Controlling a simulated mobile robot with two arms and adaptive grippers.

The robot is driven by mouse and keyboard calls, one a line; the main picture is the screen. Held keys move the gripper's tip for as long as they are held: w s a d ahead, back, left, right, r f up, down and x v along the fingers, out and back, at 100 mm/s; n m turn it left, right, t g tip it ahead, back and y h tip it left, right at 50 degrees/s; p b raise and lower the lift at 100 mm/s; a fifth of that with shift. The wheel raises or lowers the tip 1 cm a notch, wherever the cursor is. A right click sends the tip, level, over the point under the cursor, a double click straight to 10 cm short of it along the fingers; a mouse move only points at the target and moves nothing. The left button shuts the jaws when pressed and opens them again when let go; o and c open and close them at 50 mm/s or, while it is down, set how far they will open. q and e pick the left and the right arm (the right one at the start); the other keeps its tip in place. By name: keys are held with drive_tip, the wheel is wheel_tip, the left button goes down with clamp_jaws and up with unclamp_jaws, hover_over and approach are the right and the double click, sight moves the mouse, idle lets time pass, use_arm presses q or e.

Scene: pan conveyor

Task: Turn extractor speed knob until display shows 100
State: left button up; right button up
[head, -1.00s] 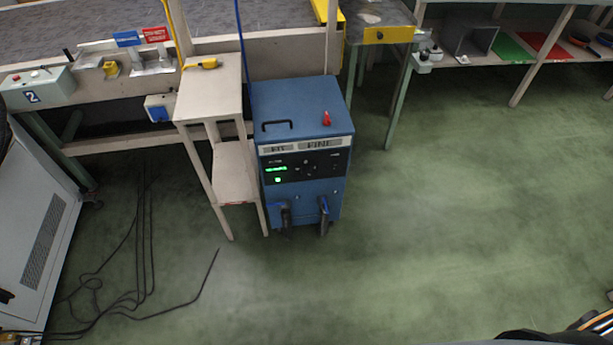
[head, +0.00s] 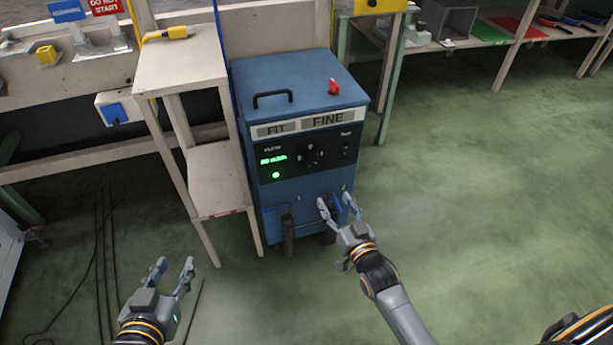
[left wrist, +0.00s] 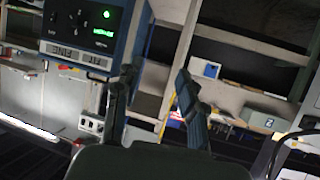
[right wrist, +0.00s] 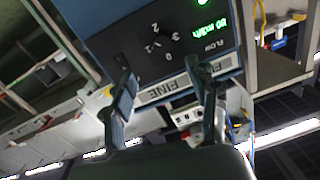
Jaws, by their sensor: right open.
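The blue extractor (head: 290,100) stands on the floor with a black panel on its front. The round speed knob (head: 311,154) is at the panel's middle; the right wrist view also shows the knob (right wrist: 160,43), with numbers around it. The green display (head: 272,160) is lit left of the knob; it seems to begin with 80 in the right wrist view (right wrist: 216,28), but is blurred. My right gripper (head: 336,201) is open and empty, below the panel and apart from the knob. My left gripper (head: 174,265) is open and empty, low left of the extractor.
A wooden stand (head: 185,65) with a lower shelf is close against the extractor's left side. A red switch (head: 334,87) and a black handle (head: 272,98) are on its top. Hoses (head: 288,232) hang at its lower front. The green floor at right is clear.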

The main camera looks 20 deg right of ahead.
drive_tip(key=b, duration=0.3)
approach(313, 161)
drive_tip(key=w, duration=0.4)
drive_tip(key=w+b, duration=0.1)
drive_tip(key=w, duration=0.2)
drive_tip(key=shift+w+a+f, duration=0.2)
drive_tip(key=shift+w+a, duration=0.2)
use_arm(q)
wheel_tip(313, 161, up, 19)
drive_tip(key=s+d+t+h, duration=0.1)
drive_tip(key=d+t+h, duration=0.1)
drive_tip(key=t, duration=0.9)
drive_tip(key=shift+s+m+t+h, duration=0.3)
drive_tip(key=shift+t+h, duration=0.1)
drive_tip(key=shift+h, duration=0.5)
use_arm(e)
drive_tip(key=shift+w, duration=0.25)
